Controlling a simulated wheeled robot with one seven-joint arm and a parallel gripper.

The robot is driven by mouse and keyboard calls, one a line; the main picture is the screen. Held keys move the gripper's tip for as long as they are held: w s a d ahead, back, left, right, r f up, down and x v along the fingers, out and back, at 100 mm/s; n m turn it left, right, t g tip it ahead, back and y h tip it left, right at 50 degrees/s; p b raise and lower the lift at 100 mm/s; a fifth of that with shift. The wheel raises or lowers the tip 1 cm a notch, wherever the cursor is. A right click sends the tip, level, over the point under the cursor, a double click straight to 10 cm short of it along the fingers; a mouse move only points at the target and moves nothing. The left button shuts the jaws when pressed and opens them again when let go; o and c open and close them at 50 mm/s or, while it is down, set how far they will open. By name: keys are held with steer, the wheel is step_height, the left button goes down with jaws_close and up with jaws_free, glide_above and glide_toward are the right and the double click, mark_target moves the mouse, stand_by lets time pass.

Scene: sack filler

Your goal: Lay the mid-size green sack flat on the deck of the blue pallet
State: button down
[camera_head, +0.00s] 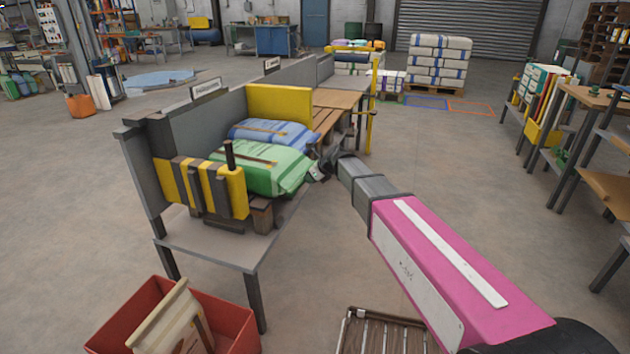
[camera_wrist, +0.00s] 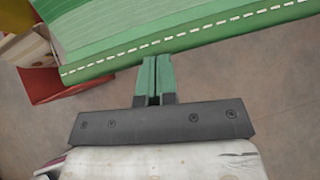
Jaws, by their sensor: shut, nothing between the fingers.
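The green sack (camera_head: 262,168) lies on the near part of a grey bench, with one end at the bench's right edge. A blue sack (camera_head: 275,134) lies just behind it. My gripper (camera_head: 318,172) is at the green sack's right end. In the wrist view, the green sack (camera_wrist: 150,28) fills the top, with a white stitched seam along its edge. My gripper (camera_wrist: 154,62) is shut and empty, its green fingertips at that edge; I cannot tell whether they touch. No blue pallet is clear; a low light-blue flat thing (camera_head: 160,80) lies on the floor at far left.
Yellow-and-black guards (camera_head: 200,187) and a yellow panel (camera_head: 280,104) flank the sacks. A red bin (camera_head: 240,325) holding a beige sack stands at lower left. A slatted brown piece (camera_head: 385,332) is at the bottom. Shelves (camera_head: 545,110) stand right; the floor between is clear.

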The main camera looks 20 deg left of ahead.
mark_target(298, 176)
steer(key=w+a, duration=0.1)
steer(key=a, duration=0.2)
steer(key=w+a, duration=0.1)
steer(key=a, duration=0.2)
steer(key=w+a, duration=0.1)
steer(key=a, duration=0.2)
steer(key=shift+s+d, duration=0.1)
steer(key=shift+d, duration=0.1)
